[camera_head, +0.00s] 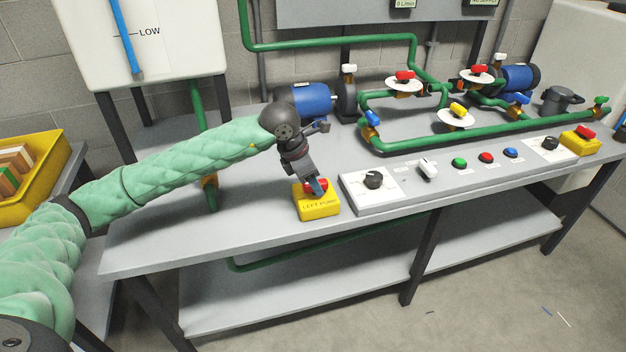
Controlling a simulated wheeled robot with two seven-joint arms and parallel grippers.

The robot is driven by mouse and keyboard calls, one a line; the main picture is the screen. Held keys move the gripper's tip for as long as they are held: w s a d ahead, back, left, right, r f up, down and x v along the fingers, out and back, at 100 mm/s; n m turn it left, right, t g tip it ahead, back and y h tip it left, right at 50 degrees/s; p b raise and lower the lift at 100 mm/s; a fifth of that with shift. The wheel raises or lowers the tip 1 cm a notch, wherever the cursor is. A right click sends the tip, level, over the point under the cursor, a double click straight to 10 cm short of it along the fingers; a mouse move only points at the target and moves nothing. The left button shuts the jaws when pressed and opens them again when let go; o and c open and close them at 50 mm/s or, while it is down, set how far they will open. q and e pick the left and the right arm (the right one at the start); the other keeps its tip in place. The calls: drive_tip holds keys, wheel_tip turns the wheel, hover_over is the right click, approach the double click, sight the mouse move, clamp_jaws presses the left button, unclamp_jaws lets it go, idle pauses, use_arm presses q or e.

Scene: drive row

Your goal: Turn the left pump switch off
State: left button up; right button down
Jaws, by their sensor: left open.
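The left pump switch is a yellow box (319,205) marked "LEFT PUMP" on the front edge of the grey bench. Its red top part (309,187) is partly hidden by my left gripper (318,186). My left gripper comes down from above, open, with its fingertips at the red part. I cannot tell whether they touch it. A blue pump (308,100) stands on the bench behind my left wrist. My right gripper is not in view.
A white panel with a black knob (374,180) lies just right of the switch box. Green pipes (480,135) with several coloured valves run behind. Another yellow box (578,145) with a red top sits at the far right. A yellow crate (48,172) stands at left.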

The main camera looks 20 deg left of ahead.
use_arm(q)
drive_tip(key=v, duration=0.7)
drive_tip(key=shift+a+r, duration=0.2)
drive_tip(key=shift+r, duration=0.15)
drive_tip(key=shift+s, duration=0.1)
